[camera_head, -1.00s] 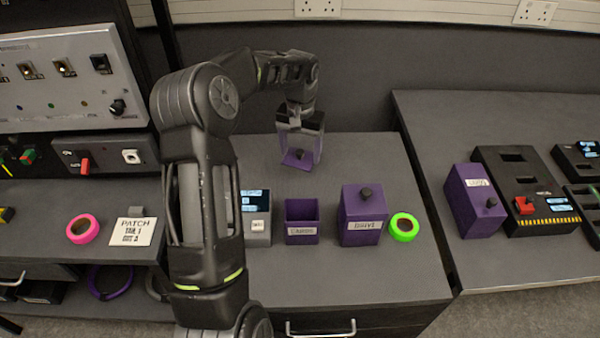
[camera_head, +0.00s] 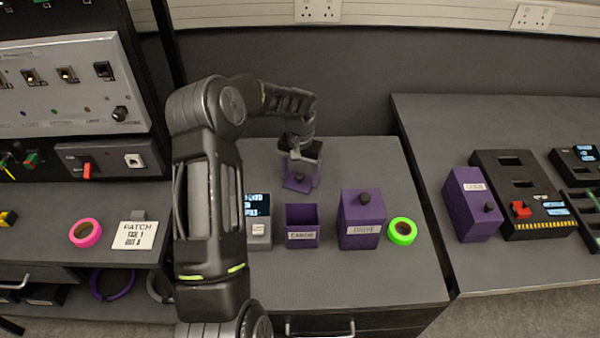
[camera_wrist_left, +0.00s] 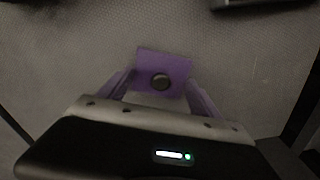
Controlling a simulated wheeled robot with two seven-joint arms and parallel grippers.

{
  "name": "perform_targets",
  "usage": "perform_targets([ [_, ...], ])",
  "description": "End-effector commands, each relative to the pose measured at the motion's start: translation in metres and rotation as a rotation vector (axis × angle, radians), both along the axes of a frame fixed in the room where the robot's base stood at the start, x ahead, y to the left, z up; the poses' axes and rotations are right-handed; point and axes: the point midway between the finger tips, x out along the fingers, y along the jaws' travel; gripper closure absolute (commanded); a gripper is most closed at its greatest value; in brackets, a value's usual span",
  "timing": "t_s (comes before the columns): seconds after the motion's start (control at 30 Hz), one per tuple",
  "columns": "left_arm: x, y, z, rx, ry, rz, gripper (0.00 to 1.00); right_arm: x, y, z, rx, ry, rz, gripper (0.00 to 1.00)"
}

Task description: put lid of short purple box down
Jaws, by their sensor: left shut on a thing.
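The short purple box (camera_head: 301,238) stands open on the middle table, with a pale label on its front. Its purple lid (camera_head: 297,185), with a dark round knob, is held in my left gripper (camera_head: 299,178), behind the box and apart from it. The lid looks tilted in the head view. The left wrist view shows the lid (camera_wrist_left: 176,66) and its knob between the fingers of my left gripper (camera_wrist_left: 160,88). Whether the lid touches the table is unclear. My right gripper is out of view.
A taller purple box (camera_head: 360,222) with its knobbed lid on and a green tape roll (camera_head: 402,231) stand right of the short box. A grey device (camera_head: 257,222) with a display stands left. The tabletop (camera_head: 365,158) at the back right is clear.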

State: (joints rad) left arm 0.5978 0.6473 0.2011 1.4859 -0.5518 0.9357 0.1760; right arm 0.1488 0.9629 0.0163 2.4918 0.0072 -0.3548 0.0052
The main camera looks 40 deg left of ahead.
Motion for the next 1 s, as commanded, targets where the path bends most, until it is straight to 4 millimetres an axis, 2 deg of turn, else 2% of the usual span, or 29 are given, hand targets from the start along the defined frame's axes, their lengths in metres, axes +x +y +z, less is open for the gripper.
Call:
perform_targets([
  [0.27,0.000,0.000,-0.004,0.000,0.000,0.000,0.65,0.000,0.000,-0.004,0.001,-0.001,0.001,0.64],
  [0.3,0.000,0.000,-0.003,0.000,0.000,0.000,0.25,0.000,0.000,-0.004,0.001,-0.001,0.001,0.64],
  [0.53,0.000,0.000,-0.003,0.000,0.000,0.000,0.06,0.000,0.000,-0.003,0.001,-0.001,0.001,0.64],
  [0.83,0.000,0.000,-0.001,0.000,0.000,0.000,0.05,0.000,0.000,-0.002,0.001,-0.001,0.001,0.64],
  [1.0,0.001,0.000,0.008,0.001,-0.001,0.000,0.05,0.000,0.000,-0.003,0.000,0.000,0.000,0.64],
])
